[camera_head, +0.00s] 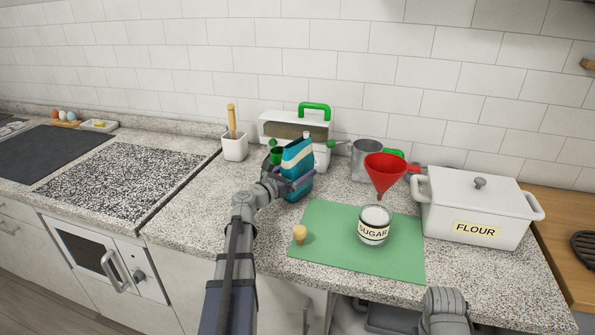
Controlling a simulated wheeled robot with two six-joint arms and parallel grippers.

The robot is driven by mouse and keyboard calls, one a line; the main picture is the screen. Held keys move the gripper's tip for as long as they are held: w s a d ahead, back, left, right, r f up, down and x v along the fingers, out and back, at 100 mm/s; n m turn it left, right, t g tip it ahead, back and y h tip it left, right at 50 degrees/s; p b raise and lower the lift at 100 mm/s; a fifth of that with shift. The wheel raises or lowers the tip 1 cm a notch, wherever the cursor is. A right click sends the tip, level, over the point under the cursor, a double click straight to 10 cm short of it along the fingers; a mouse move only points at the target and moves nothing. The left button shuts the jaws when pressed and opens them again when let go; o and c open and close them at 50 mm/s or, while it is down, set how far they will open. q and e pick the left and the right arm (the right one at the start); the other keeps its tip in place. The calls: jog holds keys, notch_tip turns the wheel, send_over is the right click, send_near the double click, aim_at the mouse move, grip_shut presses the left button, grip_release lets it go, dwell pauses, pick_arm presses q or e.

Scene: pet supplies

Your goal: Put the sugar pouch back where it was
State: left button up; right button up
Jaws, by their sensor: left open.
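A blue and white pouch (297,159), which I take to be the sugar pouch, stands on the counter behind the green mat's left corner. My left gripper (293,184) is open at the pouch's lower front, one finger crossing its face. Whether the fingers touch it I cannot tell. A glass jar labelled SUGAR (374,226), with white contents, stands on the green mat (335,252). Only a joint of my right arm shows at the bottom; its gripper is out of view.
A red funnel (386,168) is behind the jar, near a metal can (366,161). A cork stopper (299,234) is on the mat. A white FLOUR box (478,207) stands right. A white container with green handle (296,127) and a utensil pot (235,148) are behind.

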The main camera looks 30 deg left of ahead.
pick_arm(q)
jog(key=shift+r, duration=0.15)
jog(key=s, duration=0.4)
jog(key=s+a, duration=0.1)
jog(key=s, duration=0.7)
jog(key=shift+a, duration=0.4)
